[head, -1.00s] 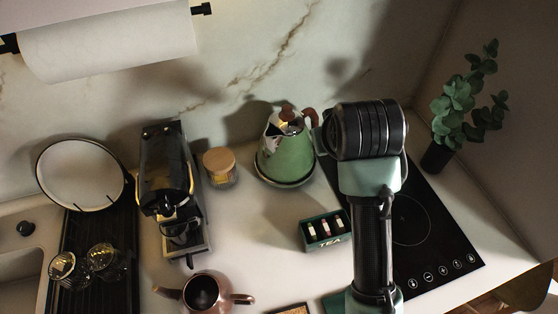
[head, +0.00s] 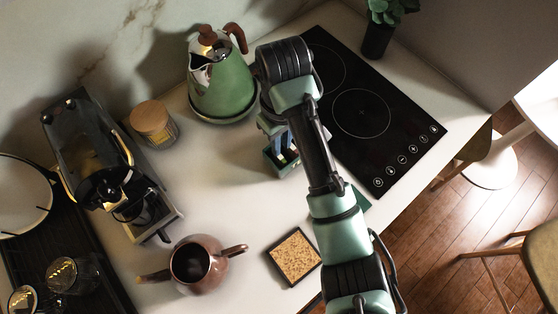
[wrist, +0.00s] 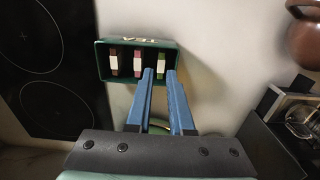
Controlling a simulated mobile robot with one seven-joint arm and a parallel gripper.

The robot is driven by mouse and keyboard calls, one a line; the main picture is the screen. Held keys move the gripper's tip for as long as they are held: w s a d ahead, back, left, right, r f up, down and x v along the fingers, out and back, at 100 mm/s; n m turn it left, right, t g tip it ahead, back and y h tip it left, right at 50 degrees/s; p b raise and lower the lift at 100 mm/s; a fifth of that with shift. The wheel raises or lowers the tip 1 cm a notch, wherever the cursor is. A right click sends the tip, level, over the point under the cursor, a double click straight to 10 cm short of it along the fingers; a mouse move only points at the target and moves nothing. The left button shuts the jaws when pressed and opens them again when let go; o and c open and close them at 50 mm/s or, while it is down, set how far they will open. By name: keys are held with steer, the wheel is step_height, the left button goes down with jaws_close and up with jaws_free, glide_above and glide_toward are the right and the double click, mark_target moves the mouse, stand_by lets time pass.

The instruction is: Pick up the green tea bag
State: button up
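The dark green tea box (wrist: 178,58) stands upright on the counter; in the head view the box (head: 283,172) is partly hidden by my arm. In the wrist view it holds three tea bags in a row: a reddish-brown one (wrist: 113,63), a dark red one (wrist: 138,62) and the green tea bag (wrist: 161,54) at the right. My gripper (wrist: 160,72) is open and empty. Its two blue fingertips appear on either side of the green bag's near end; I cannot tell their height above it. In the head view my gripper (head: 271,128) is at the box.
A green kettle (head: 222,88) stands behind the box, and a black cooktop (head: 362,112) lies to its right. A brown teapot (head: 200,265) and a cork-topped square (head: 295,257) are nearer. A coffee machine (head: 95,155) and a lidded jar (head: 153,123) stand left. Counter left of the box is clear.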

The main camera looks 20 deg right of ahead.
mark_target(280, 160)
steer(key=shift+w+a+f, duration=0.1)
steer(key=shift+f, duration=1.25)
steer(key=shift+w+a+f, duration=0.1)
steer(key=shift+f, duration=1.2)
jaws_close()
